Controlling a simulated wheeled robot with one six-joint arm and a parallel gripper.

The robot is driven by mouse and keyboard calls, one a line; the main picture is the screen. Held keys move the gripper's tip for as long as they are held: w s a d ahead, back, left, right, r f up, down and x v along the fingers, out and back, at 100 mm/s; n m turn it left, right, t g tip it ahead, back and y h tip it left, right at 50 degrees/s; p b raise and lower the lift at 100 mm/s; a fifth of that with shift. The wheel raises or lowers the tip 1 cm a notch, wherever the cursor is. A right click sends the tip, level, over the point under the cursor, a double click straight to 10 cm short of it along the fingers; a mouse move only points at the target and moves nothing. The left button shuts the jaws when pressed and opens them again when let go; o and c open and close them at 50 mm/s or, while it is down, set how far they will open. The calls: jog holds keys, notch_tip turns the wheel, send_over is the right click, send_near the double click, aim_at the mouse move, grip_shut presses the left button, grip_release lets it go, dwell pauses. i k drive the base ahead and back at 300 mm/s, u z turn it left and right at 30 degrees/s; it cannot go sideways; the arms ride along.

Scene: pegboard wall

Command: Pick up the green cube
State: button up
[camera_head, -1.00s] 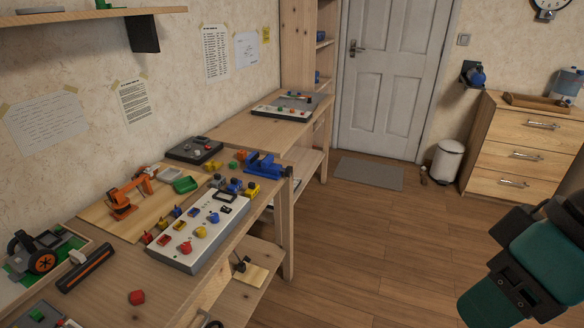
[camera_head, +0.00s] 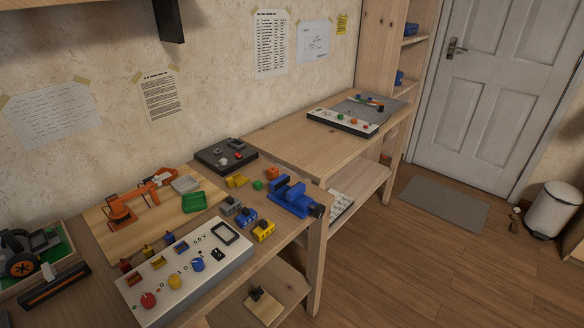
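A small green cube (camera_head: 257,185) sits on the wooden workbench (camera_head: 240,265). It lies between a yellow piece (camera_head: 236,181) and an orange cube (camera_head: 272,173), just left of the blue vise (camera_head: 290,196). A green tray (camera_head: 194,202) also stands on the bench, to the left of the cube. My gripper is not in view.
A white control panel (camera_head: 213,252) with coloured knobs lies along the front of the bench. A small orange arm model (camera_head: 122,210) stands behind it. The floor (camera_head: 400,270) at right is open.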

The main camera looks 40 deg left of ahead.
aim_at(257, 185)
jog(key=u, duration=0.2)
jog(key=i, duration=1)
jog(key=u, duration=1.35)
jog(key=i, duration=0.9)
jog(key=u, duration=0.75)
